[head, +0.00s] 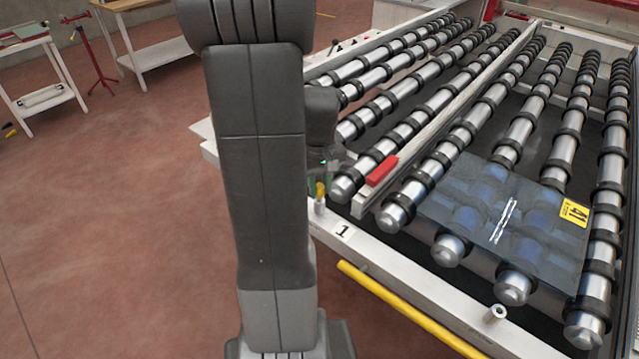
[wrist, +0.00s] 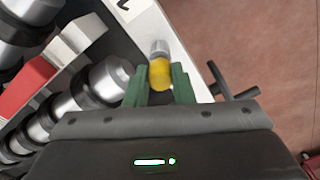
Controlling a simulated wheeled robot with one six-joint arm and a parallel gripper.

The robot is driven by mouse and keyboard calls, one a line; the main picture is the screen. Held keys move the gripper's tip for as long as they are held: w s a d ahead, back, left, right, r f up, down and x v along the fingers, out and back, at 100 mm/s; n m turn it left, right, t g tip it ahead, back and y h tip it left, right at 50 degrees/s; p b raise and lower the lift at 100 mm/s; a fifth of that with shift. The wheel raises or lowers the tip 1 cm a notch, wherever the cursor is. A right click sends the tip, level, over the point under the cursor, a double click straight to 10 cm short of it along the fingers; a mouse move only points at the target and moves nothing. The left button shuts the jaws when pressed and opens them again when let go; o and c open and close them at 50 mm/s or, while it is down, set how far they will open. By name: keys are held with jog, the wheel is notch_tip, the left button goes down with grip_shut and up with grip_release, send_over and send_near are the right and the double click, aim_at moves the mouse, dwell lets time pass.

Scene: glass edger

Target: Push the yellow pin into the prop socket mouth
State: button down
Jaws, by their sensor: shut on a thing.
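The yellow pin (head: 320,189) is between the green fingers of my gripper (head: 320,184), above the frame's near left corner. In the wrist view the yellow pin (wrist: 161,74) shows a rounded end between the two green fingertips (wrist: 160,86). My gripper is shut on it. A short silver cylinder, seemingly the prop socket (head: 320,206), stands on the white frame directly below the pin. It also shows beyond the pin in the wrist view (wrist: 159,48). The pin covers its mouth, so I cannot tell whether the pin has entered it.
A label "1" (head: 343,232) is on the white rail beside the socket. A red block (head: 381,170), rollers (head: 397,212) and a dark glass pane (head: 505,222) lie right. A yellow bar (head: 400,305) runs along the front. A similar silver cylinder (head: 495,314) stands farther right.

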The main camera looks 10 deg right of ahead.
jog(key=shift+f+b, duration=0.65)
jog(key=shift+f, duration=0.25)
jog(key=c, duration=1.2)
grip_release()
jog(key=shift+r, duration=0.1)
jog(key=shift+o, duration=0.2)
notch_tip(320, 180, up, 14)
jog(key=shift+f, duration=0.25)
notch_tip(320, 180, down, 13)
jog(key=shift+r+p, duration=0.1)
jog(key=shift+p, duration=0.3)
jog(key=shift+r, duration=0.1)
